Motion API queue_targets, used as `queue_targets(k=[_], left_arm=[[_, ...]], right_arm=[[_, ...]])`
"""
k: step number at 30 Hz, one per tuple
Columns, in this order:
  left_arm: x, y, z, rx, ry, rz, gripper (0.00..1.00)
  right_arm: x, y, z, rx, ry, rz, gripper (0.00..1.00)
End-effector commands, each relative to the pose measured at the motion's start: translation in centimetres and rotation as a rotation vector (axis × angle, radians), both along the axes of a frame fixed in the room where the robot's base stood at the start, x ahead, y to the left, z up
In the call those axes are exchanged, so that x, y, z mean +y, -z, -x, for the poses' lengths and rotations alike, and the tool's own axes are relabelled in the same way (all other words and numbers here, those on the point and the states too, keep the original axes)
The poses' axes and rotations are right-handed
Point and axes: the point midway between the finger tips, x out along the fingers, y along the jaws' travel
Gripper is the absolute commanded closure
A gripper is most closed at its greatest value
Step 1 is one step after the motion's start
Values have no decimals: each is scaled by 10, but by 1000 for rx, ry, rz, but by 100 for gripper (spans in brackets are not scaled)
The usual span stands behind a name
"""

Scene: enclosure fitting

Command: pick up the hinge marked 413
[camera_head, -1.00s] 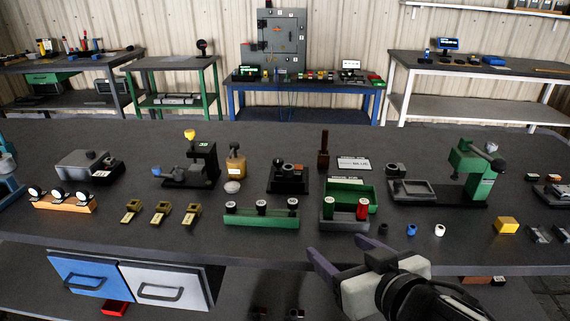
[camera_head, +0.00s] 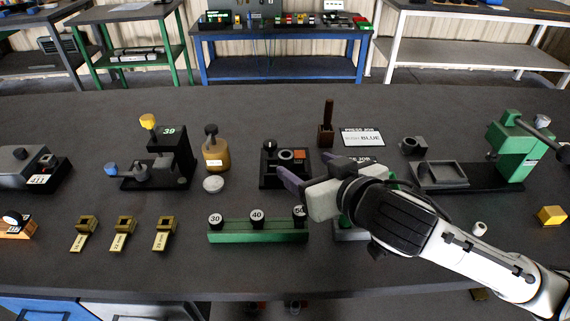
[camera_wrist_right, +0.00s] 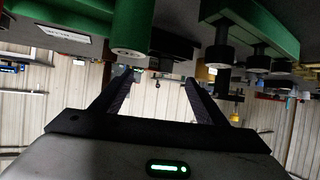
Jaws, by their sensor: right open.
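Three brass hinges lie in a row at the front left of the table, in the head view: a left one (camera_head: 85,234), a middle one (camera_head: 122,234) and a right one (camera_head: 164,233). Each has a pale tag with writing too small to read, so I cannot tell which is marked 413. My right gripper (camera_head: 309,171) is open and empty above the table, well to the right of the hinges. Its two dark fingers (camera_wrist_right: 158,88) also show apart in the right wrist view, with nothing between them. My left gripper is not in view.
A green block with numbered round pieces (camera_head: 258,232) stands between the hinges and my right arm. Behind the hinges stand a black press (camera_head: 172,160), an amber bottle (camera_head: 215,152) and a small round dish (camera_head: 213,184). The table front below the hinges is clear.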

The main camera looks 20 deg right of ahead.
Motion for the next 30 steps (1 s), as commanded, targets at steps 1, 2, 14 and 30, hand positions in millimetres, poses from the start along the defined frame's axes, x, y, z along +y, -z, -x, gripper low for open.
queue_targets(k=[1,2,14,30], left_arm=[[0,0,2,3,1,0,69],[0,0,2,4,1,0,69],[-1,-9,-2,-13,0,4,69],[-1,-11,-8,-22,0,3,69]], right_arm=[[0,0,-6,-2,2,1,33],[0,1,-8,-2,1,0,33],[3,20,-51,-2,1,-1,33],[4,24,-58,-2,0,-1,69]])
